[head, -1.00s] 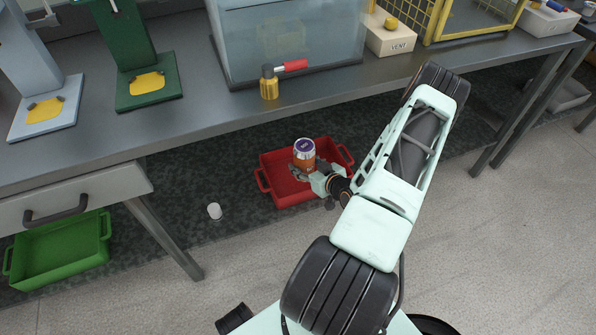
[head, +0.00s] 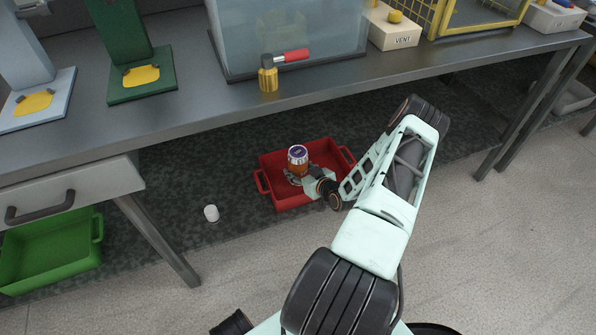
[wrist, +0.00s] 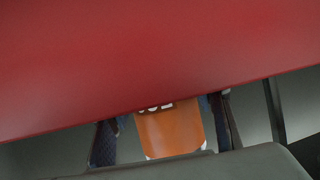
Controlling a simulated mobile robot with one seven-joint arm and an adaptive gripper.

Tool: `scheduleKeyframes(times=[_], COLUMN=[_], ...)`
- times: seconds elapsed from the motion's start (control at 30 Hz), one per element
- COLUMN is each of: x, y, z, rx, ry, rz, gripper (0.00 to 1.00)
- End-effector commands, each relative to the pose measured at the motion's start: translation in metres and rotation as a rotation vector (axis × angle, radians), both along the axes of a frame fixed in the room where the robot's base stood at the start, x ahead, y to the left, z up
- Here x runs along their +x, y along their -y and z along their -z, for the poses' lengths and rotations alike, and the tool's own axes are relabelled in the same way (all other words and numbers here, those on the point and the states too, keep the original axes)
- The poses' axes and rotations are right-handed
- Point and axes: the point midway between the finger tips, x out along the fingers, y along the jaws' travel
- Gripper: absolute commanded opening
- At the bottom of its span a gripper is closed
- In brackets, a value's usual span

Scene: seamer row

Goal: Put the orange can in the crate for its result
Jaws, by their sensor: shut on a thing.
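The orange can (head: 298,163) has a purple and silver top and stands roughly upright in my gripper (head: 297,178). In the head view my gripper and the can are over the red crate (head: 275,199); whether the can touches the crate's floor cannot be told. The wrist view shows the orange can (wrist: 168,133) between the two fingers, with a broad red surface (wrist: 150,60) covering the upper part of the picture. A green crate (head: 52,258) stands at the lower left under the drawer.
The grey bench (head: 190,105) overhangs behind the red crate, with a brass valve (head: 268,78) with a red handle near its front edge. A small white cylinder (head: 211,213) is on the dark mat left of the red crate. A bench leg (head: 160,240) stands between the crates.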

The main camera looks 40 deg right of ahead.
Motion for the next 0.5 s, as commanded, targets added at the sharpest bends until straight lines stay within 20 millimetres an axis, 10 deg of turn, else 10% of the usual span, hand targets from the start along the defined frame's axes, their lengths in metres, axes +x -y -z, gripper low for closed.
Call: scheduleKeyframes(times=[0.2,0.23,0.5], x=[0.0010,-0.0001,-0.0002], y=[0.0001,-0.0002,-0.0003], z=[0.0021,0.0027,0.0021], rx=[-0.001,0.000,0.000], ry=[0.004,0.000,0.000], rz=[0.000,0.000,0.000], gripper=[0.00,0.51,0.66])
